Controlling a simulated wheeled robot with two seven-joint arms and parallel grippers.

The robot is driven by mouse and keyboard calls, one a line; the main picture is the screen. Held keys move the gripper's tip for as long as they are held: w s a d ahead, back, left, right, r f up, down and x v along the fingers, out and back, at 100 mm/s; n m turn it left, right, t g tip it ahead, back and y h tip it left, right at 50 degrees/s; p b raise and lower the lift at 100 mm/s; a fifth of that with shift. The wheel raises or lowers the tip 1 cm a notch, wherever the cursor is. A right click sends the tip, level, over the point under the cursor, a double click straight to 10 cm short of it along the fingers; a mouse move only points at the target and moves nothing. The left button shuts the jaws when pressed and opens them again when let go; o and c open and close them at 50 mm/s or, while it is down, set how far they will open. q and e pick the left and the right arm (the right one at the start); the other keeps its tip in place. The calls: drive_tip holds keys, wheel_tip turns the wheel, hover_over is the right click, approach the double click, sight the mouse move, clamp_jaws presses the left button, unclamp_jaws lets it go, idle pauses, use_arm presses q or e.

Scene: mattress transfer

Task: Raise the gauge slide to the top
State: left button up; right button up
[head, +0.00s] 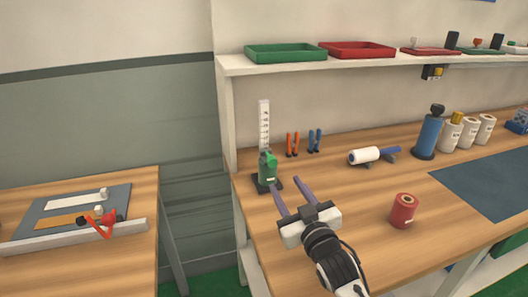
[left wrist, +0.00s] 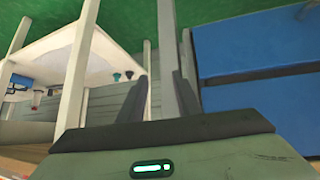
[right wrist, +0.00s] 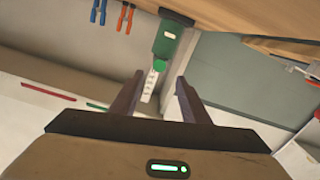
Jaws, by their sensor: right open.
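The gauge is an upright white scale strip (head: 264,118) on a dark base, at the left end of the wooden workbench. Its green slide (head: 267,166) sits low, just above the base. In the right wrist view the green slide (right wrist: 165,38) and the white strip (right wrist: 149,88) show beyond and between my fingers. My right gripper (head: 287,187) is open and empty, its fingers pointing toward the gauge, just in front and right of it, apparently not touching. My left gripper (left wrist: 160,76) shows only in the left wrist view, open with nothing between its fingers.
A red spool (head: 403,211) stands right of my right gripper; a white roller (head: 364,156) lies farther back. A shelf (head: 290,66) with trays overhangs the bench. A gap separates the left table (head: 140,190).

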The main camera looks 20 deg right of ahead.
sight(273, 163)
drive_tip(key=w, duration=0.9)
drive_tip(key=shift+a+r, duration=0.15)
drive_tip(key=shift+r, duration=0.05)
drive_tip(key=shift+w, duration=0.65)
clamp_jaws()
use_arm(q)
drive_tip(key=shift+s, duration=0.45)
